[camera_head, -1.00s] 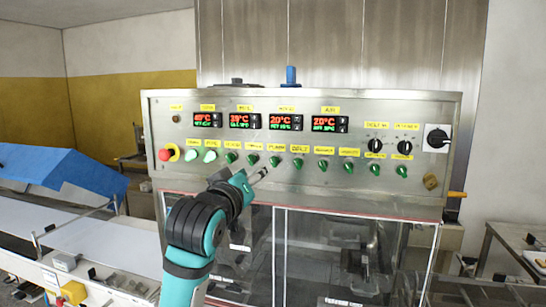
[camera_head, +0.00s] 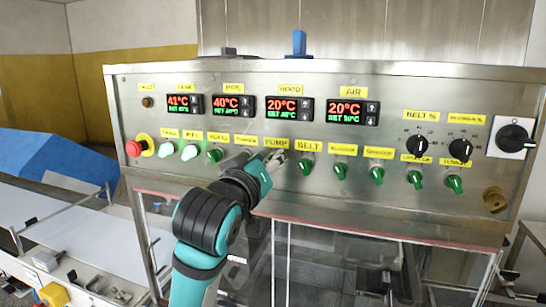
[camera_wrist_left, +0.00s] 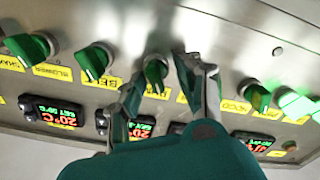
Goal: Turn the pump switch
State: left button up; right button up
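The pump switch is a green knob (camera_wrist_left: 155,75) on the steel control panel, seen between my fingertips in the left wrist view. In the head view its yellow PUMP label (camera_head: 276,142) shows, but my gripper hides most or all of the knob. My left gripper (camera_head: 272,160) is at the panel face just below that label. In the left wrist view the left gripper (camera_wrist_left: 160,78) is open, one finger on each side of the knob; contact cannot be told. My right gripper is in neither view.
Green knobs flank the pump switch closely, including the belt knob (camera_head: 305,169) on its right. Temperature displays (camera_head: 289,109) sit above the row. A red emergency button (camera_head: 133,148) is at the left and a black rotary switch (camera_head: 513,138) at the right.

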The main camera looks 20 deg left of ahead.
pick_arm(q)
jog(key=shift+s+r, duration=0.15)
jog(key=shift+s, duration=0.1)
jog(key=shift+s+r, duration=0.1)
jog(key=shift+s, duration=0.15)
jog(key=shift+c, duration=1.5)
jog(key=shift+w, duration=0.1)
grip_shut()
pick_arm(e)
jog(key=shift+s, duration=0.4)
